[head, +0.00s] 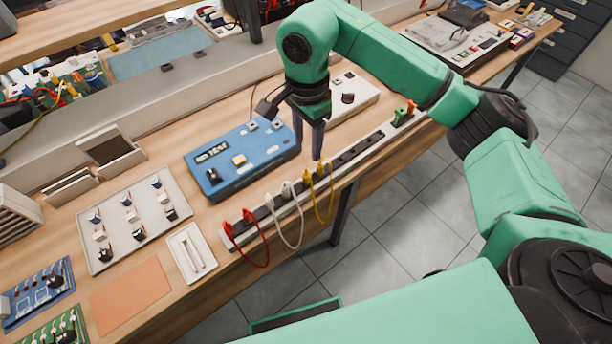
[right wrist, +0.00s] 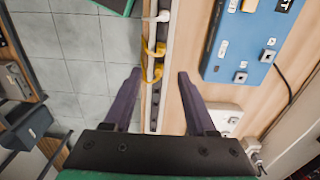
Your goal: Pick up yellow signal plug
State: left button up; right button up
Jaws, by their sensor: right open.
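Two yellow plugs (head: 319,168) joined by a yellow cable stand in the long socket strip (head: 345,163) at the bench's front edge. They also show in the right wrist view (right wrist: 153,50), near the tips of my fingers. My right gripper (head: 309,153) is open and empty, pointing down above the strip by the yellow plugs. In the right wrist view its two fingers (right wrist: 160,74) lie either side of the strip, with the yellow cable between or just beyond the tips. I cannot tell the exact height gap. My left gripper is not in view.
White plugs (head: 286,188) and red plugs (head: 230,228) with cables sit further left in the strip. Green and orange plugs (head: 405,112) are at its right end. A blue box (head: 240,180) stands behind it, and a white device (head: 365,92) is behind the gripper.

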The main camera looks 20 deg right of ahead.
aim_at(306, 175)
jog(key=f+p, duration=0.4)
jog(key=f, duration=0.7)
jog(key=shift+a+f+p, duration=0.1)
jog(key=shift+a+p, duration=0.1)
jog(key=shift+p, duration=0.2)
jog(key=shift+f, duration=0.45)
grip_shut()
